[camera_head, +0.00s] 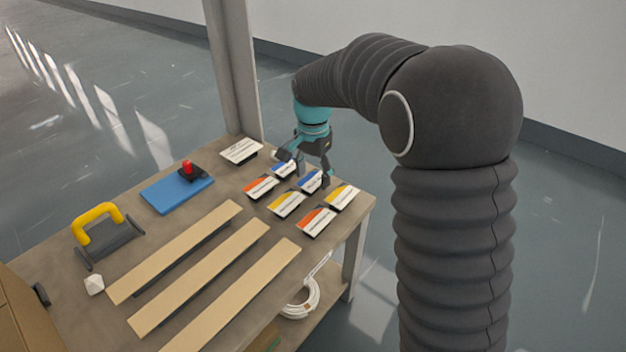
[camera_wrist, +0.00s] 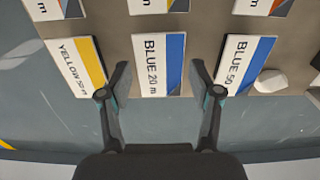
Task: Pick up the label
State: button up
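Several labels lie on the table in rows, each white with a coloured band. In the wrist view, the BLUE 20 m label (camera_wrist: 158,65) lies between the two spread fingers of my gripper (camera_wrist: 158,82), with gaps on both sides. The YELLOW 50 m label (camera_wrist: 74,66) is to its left and the BLUE 50 label (camera_wrist: 242,62) to its right, partly behind a finger. In the head view, my gripper (camera_head: 306,170) is above the labels at the table's right side, open and empty. Orange (camera_head: 316,221) and yellow labels (camera_head: 286,204) lie nearer the camera.
Three wooden strips (camera_head: 200,273) lie across the table (camera_head: 255,222). A blue board (camera_head: 172,195) with a red button (camera_head: 187,168), a yellow-handled tool (camera_head: 97,220) and a white block (camera_head: 94,284) are on the left.

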jog(key=c, duration=0.3)
jog(key=shift+r, duration=0.1)
